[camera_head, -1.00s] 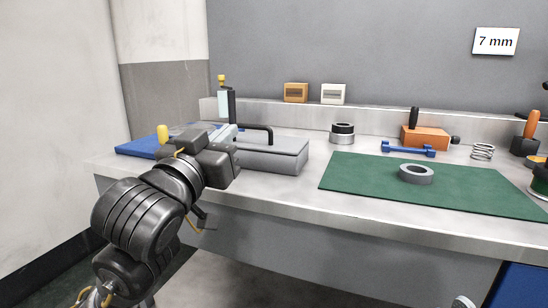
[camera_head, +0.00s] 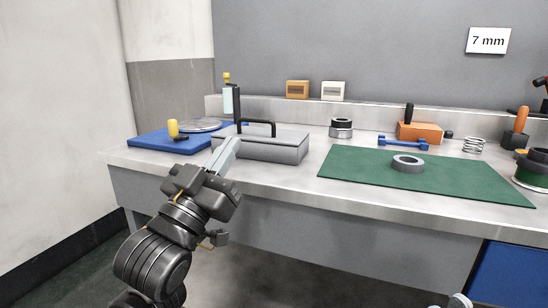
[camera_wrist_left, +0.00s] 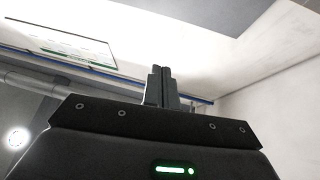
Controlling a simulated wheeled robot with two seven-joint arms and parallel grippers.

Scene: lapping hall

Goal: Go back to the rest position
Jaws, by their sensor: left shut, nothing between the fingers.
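My left gripper (camera_head: 222,155) is shut and empty. In the head view it is at the front edge of the workbench, with its fingers pointing up in front of the left end of a grey box with a black handle (camera_head: 262,146). In the left wrist view its closed fingers (camera_wrist_left: 161,86) point up towards a pale wall and ceiling, with nothing between them. My right gripper is not clearly visible; only a small pale part shows at the bottom right of the head view.
The workbench (camera_head: 290,186) holds a blue mat (camera_head: 150,142) with a yellow-handled thing, a green mat (camera_head: 480,183) with a grey ring (camera_head: 408,164), a blue tool (camera_head: 402,143), an orange block (camera_head: 420,132) and a spring (camera_head: 474,145). A blue cabinet (camera_head: 510,270) stands lower right. Floor before the bench looks free.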

